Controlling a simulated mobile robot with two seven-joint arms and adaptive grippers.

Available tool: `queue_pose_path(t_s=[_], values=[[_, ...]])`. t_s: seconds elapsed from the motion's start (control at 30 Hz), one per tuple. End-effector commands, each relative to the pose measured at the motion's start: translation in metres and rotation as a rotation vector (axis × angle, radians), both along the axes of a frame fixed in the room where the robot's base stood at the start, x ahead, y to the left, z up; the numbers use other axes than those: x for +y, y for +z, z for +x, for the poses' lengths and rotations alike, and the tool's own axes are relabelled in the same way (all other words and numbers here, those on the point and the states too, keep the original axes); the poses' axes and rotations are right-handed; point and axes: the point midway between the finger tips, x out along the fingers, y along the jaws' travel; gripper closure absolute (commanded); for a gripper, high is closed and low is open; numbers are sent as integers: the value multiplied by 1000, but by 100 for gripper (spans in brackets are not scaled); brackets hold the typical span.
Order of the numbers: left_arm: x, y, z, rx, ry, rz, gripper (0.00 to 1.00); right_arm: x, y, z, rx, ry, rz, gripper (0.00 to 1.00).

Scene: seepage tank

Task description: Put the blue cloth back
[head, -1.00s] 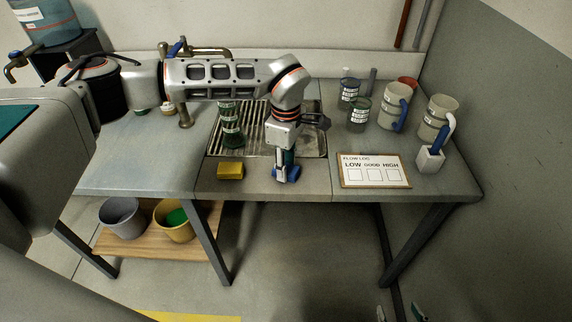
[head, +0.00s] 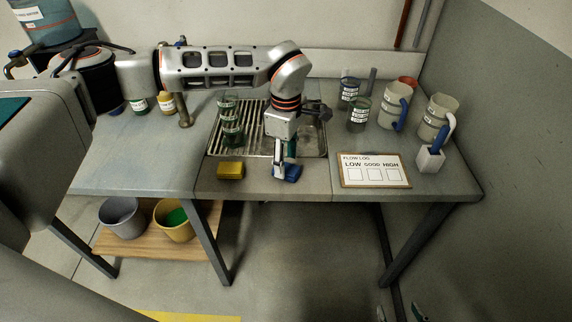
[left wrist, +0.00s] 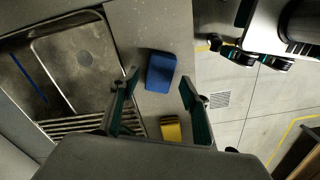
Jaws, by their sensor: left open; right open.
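The blue cloth (head: 291,174) is a small folded block on the bench front strip, just in front of the metal drain tray. In the head view my left gripper (head: 284,160) is over it and hides part of it. In the left wrist view the blue cloth (left wrist: 161,71) shows whole, between the two spread fingertips of my left gripper (left wrist: 158,80), which is open and empty. How high the fingers are above it I cannot tell. My right gripper (head: 399,312) shows only as fingertips at the bottom edge of the head view, apart and empty, far from the cloth.
A yellow sponge (head: 231,170) lies left of the cloth. A flow log board (head: 375,183) lies to the right. The drain tray (head: 315,142) with a green-banded jar (head: 232,133) is behind. Jugs (head: 395,105) and a brush holder (head: 430,158) stand at right.

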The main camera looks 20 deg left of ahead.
Motion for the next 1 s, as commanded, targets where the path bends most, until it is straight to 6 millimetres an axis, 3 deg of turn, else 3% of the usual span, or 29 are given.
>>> queue_pose_path(t_s=[0.2,0.4,0.6,1.0], values=[[0,48,1,-4,0,2,54,0,-4,-1,2,1,0,46],[0,81,1,-3,0,1,54,0,-6,-1,3,0,0,46],[0,95,0,-1,0,1,54,0,-6,-1,3,0,0,46],[0,97,0,0,0,0,54,0,-6,-1,3,0,0,46]])
